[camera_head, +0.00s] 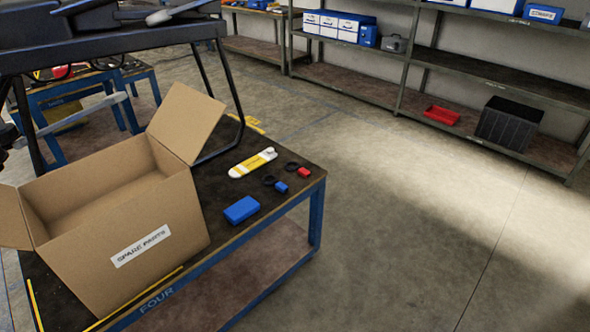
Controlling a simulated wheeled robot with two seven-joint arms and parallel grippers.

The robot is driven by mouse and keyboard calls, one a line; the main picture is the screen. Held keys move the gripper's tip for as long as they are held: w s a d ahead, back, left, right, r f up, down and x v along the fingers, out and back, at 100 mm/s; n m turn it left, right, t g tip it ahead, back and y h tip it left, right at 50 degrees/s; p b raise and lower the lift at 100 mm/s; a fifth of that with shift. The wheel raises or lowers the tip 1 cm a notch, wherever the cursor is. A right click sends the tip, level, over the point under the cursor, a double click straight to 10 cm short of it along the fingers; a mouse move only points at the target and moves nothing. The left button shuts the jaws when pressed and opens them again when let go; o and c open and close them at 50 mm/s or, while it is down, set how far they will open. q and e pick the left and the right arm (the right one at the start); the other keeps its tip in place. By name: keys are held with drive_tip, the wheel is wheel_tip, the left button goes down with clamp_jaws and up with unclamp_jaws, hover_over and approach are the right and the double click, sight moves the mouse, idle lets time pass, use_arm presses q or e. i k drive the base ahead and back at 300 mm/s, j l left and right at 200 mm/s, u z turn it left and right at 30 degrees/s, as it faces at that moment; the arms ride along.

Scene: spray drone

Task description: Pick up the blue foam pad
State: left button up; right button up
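The blue foam pad (241,210) is a small blue block lying flat on the dark top of the workbench (256,230), near its right front edge. It is right of an open cardboard box labelled "SPARE PARTS" and nothing touches it. Neither of my grippers shows in the head view, so whether they are open or shut is hidden.
The open cardboard box (165,226) fills the bench's left part. A yellow-and-white tool (253,163), black rings (292,166), a small blue piece (281,187) and a red piece (304,172) lie behind the pad. A dark drone frame (120,40) stands behind. Floor at right is clear.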

sight(246, 206)
drive_tip(key=u, duration=0.6)
drive_tip(key=i+l+u, duration=0.15)
drive_tip(key=u, duration=0.25)
drive_tip(key=l+u, duration=0.4)
drive_tip(key=i+l+u, duration=0.15)
drive_tip(key=u, duration=0.25)
drive_tip(key=l+u, duration=0.4)
